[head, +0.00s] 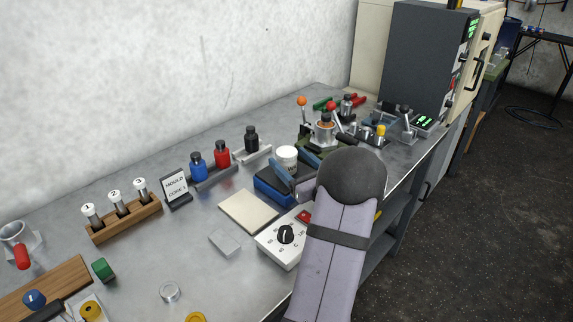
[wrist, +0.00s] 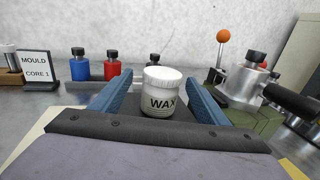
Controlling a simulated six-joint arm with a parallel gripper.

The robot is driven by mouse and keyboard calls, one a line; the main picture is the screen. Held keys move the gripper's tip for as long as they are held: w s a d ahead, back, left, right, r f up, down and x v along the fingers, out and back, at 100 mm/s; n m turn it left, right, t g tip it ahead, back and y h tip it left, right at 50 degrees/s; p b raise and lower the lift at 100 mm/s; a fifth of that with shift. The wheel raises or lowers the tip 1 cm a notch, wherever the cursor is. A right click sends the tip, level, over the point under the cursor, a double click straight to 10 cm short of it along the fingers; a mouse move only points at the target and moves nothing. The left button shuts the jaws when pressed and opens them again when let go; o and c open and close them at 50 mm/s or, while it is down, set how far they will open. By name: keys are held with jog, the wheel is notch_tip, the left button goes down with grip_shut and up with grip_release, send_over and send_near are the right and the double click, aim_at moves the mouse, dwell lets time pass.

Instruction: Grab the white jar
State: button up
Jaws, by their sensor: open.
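The white jar (wrist: 160,98) has a white lid and a label reading WAX. It stands upright between the two blue fingers of my gripper (wrist: 160,92) in the wrist view, with a gap visible at the right finger. My gripper is open around it, not shut on it.
Blue, red and black bottles (head: 222,153) stand behind on the left. A metal pot with orange and red knobs (head: 325,128) is close on the right. A control box with a dial (head: 280,240) and a cream pad (head: 248,211) lie in front.

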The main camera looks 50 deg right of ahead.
jog(key=shift+p+x, duration=0.6)
jog(key=shift+x, duration=0.9)
jog(key=shift+p+x, duration=0.75)
jog(key=shift+x, duration=1.45)
jog(key=shift+d, duration=0.15)
jog(key=shift+s, duration=0.1)
jog(key=c, duration=1.5)
jog(key=shift+r, duration=0.1)
